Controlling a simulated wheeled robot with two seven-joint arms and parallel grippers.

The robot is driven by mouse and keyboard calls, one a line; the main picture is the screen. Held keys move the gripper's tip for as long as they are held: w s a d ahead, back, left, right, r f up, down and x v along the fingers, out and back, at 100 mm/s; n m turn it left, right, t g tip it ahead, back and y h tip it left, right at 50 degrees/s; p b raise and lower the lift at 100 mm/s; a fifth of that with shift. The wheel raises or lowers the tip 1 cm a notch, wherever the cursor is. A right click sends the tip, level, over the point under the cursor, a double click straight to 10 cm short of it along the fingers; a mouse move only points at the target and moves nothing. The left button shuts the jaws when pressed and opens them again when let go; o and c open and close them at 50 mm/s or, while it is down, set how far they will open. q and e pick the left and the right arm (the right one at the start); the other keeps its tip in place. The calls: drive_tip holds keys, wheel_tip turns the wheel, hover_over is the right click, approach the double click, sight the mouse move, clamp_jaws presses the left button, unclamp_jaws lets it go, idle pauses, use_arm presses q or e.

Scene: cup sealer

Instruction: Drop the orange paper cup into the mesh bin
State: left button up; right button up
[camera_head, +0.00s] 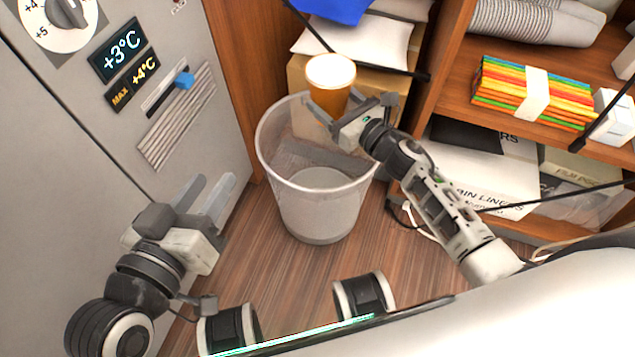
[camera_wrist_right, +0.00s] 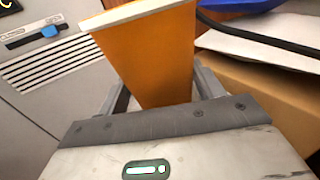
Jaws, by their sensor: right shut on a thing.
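The orange paper cup (camera_head: 331,88) has a white top and is held by my right gripper (camera_head: 335,108), above the back right part of the bin's rim in the head view. In the right wrist view the cup (camera_wrist_right: 152,55) stands between the two fingers, slightly tilted in the picture. The mesh bin (camera_head: 320,208) is a pale, round, open bin standing on the wooden floor. Its visible inside looks empty. My left gripper (camera_head: 212,198) is open and empty, left of the bin and near the grey appliance.
A grey appliance (camera_head: 90,130) with a dial and temperature displays stands at the left. A cardboard box (camera_head: 300,75) with white and blue bags is behind the bin. A wooden shelf (camera_head: 450,70) with colourful packs (camera_head: 500,90) is at the right. Wooden floor (camera_head: 265,270) is clear in front.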

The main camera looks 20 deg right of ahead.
wheel_tip(320, 180, down, 5)
drive_tip(key=b, duration=0.4)
drive_tip(key=shift+f, duration=0.65)
use_arm(q)
drive_tip(key=shift+w+d+r+n+t+h, duration=0.2)
drive_tip(key=shift+r+n+t+h, duration=0.05)
drive_tip(key=shift+r+t+h, duration=0.25)
drive_tip(key=shift+w+d+r+n+t+h, duration=0.2)
drive_tip(key=shift+r+n+t+h, duration=0.15)
drive_tip(key=shift+r, duration=0.2)
use_arm(e)
drive_tip(key=o, duration=1.1)
drive_tip(key=shift+o, duration=0.2)
drive_tip(key=shift+s+d, duration=0.2)
drive_tip(key=shift+s, duration=0.2)
use_arm(q)
drive_tip(key=shift+s+a+f+g+y+p, duration=0.1)
drive_tip(key=shift+s+f+g+y+p, duration=0.15)
drive_tip(key=shift+f+p, duration=0.25)
drive_tip(key=shift+s+f+g+y+p, duration=0.2)
drive_tip(key=shift+f+y+p, duration=0.15)
drive_tip(key=shift+p, duration=0.15)
use_arm(e)
drive_tip(key=v, duration=1.5)
use_arm(q)
drive_tip(key=shift+w, duration=0.1)
